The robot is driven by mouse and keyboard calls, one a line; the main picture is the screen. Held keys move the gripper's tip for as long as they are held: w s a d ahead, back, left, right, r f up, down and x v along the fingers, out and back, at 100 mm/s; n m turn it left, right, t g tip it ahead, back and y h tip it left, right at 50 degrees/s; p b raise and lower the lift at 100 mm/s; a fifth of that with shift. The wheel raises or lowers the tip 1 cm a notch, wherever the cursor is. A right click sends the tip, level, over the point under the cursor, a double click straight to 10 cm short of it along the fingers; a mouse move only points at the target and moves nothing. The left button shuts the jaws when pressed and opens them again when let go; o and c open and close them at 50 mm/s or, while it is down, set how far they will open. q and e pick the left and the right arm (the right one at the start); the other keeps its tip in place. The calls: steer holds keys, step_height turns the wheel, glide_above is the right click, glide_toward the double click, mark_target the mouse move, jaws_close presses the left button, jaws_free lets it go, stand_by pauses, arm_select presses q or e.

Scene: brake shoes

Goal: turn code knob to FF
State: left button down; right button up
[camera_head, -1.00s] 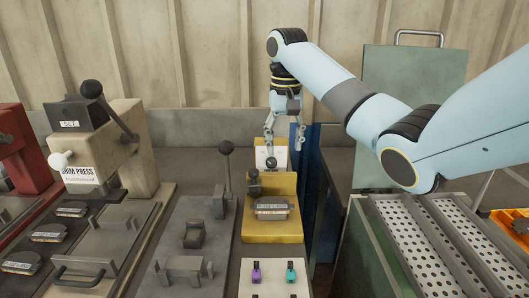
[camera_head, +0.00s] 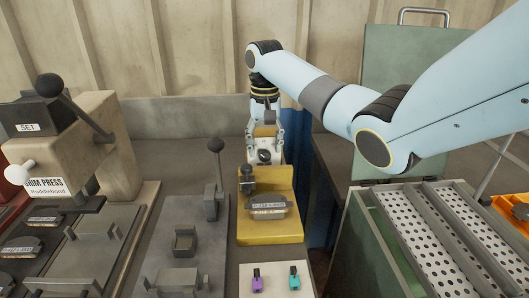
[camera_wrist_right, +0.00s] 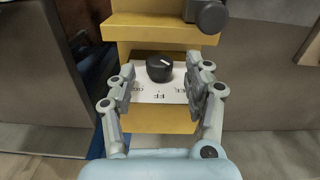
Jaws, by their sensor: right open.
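The code knob (camera_wrist_right: 159,67) is a black round dial with a white pointer line, on a white plate (camera_wrist_right: 150,96) of the yellow stamping fixture (camera_wrist_right: 128,30). The knob also shows in the head view (camera_head: 264,156), at the back of the fixture. My right gripper (camera_wrist_right: 160,84) is open, its fingers on either side of the knob with gaps visible. My left gripper is not in view.
A dark lever block (camera_head: 247,178) and a labelled shoe (camera_head: 268,206) sit on the fixture. A purple piece (camera_head: 257,284) and a teal piece (camera_head: 294,280) lie on a white plate in front. The trim press (camera_head: 62,140) stands left, perforated trays (camera_head: 412,225) right.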

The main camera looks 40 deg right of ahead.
mark_target(265, 155)
steer(key=shift+f, duration=1.45)
jaws_close()
